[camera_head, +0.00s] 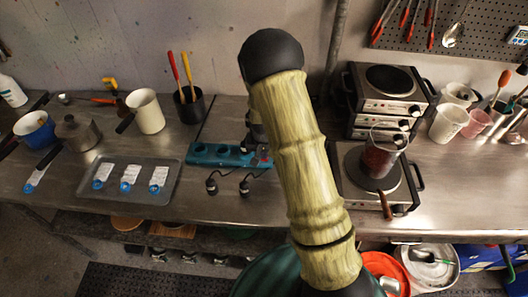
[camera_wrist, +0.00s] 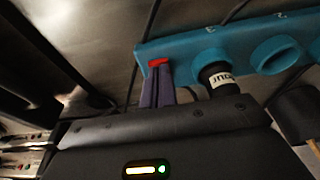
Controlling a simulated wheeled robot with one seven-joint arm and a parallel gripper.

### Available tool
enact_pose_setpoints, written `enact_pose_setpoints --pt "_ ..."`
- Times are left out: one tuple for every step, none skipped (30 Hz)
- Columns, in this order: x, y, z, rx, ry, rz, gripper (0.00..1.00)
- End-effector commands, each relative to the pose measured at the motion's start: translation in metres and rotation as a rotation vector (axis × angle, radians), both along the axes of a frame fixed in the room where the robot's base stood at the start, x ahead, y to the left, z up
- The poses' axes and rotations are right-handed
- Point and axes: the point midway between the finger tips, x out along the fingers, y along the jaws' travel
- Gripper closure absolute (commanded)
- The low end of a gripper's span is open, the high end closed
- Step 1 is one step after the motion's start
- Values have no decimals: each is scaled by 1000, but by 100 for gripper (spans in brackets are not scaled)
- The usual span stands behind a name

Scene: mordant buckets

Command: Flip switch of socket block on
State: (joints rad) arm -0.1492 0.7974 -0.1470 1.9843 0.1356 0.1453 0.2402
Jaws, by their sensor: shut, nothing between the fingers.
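The teal socket block (camera_head: 213,154) lies on the steel bench, its right end partly covered by my arm. In the wrist view the block (camera_wrist: 187,47) runs across the top, with numbered round sockets. Its red switch (camera_wrist: 158,62) is at the left end. My gripper (camera_wrist: 157,78) is shut and empty, its purple fingertips right at the switch; I cannot tell whether they touch it. Which way the switch is set is not clear. A black labelled plug (camera_wrist: 217,78) sits in the socket marked 3, and the socket marked 2 (camera_wrist: 276,55) is empty.
Black plugs on cords (camera_head: 212,186) lie before the block. A grey tray (camera_head: 130,168) with labelled items is left. Stacked hot plates (camera_head: 385,95) and a hot plate (camera_head: 352,165) bearing a glass beaker (camera_head: 382,152) stand right. A black pot (camera_head: 188,104) holds tools behind.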

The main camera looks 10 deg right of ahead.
Motion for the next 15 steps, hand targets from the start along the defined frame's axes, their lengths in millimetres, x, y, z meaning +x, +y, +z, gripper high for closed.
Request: enact_pose_setpoints --pt "0 0 -1 0 1 0 100" --pt "-1 0 -2 0 1 0 100" --pt "0 0 -2 0 1 0 100" --pt "-1 0 -3 0 0 0 100" --pt "0 0 -3 0 0 0 100" --pt "0 0 -3 0 0 0 100" --pt "0 0 -3 0 0 0 100" --pt "0 0 -2 0 0 0 100" --pt "0 0 -2 0 0 0 100" --pt "-1 0 -3 0 0 0 100" --pt "0 0 -3 0 0 0 100" --pt "-1 1 -5 0 0 0 100" --pt "-1 1 -6 0 0 0 100" --pt "-1 1 -8 0 0 0 100" --pt "-1 1 -11 0 0 0 100"
